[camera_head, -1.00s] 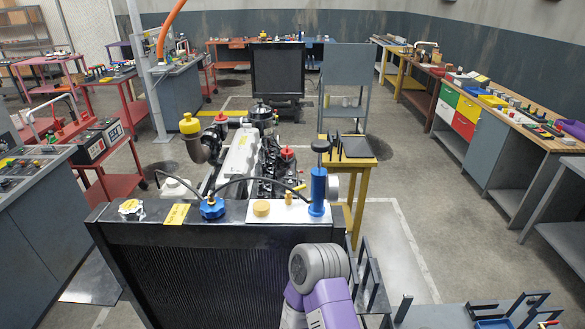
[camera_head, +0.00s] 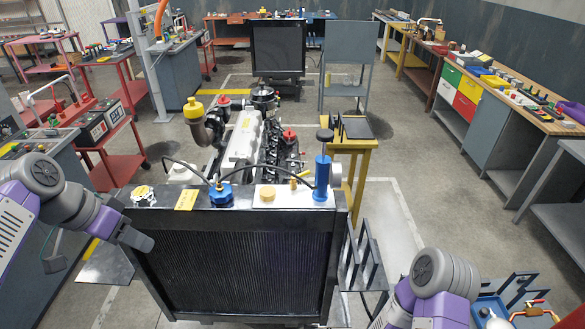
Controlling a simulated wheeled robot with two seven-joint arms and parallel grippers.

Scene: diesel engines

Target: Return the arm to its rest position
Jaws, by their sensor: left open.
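My left arm (camera_head: 75,205) comes in from the left edge, beside the front left corner of the black radiator (camera_head: 235,265). Its dark left gripper (camera_head: 136,238) points right and down at that corner. It is open, with nothing seen between its fingers. Whether it touches the radiator I cannot tell. My right arm (camera_head: 440,285) shows at the bottom right, with its gripper out of view. The engine (camera_head: 245,135) stands behind the radiator, with a blue cap (camera_head: 220,192) and a blue cylinder (camera_head: 322,178) at the radiator's top.
A yellow stand (camera_head: 350,147) is right of the engine. A dark rack (camera_head: 365,265) is between the radiator and my right arm. A red cart (camera_head: 115,160) and grey bench stand at left. A long workbench (camera_head: 540,118) lines the right wall.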

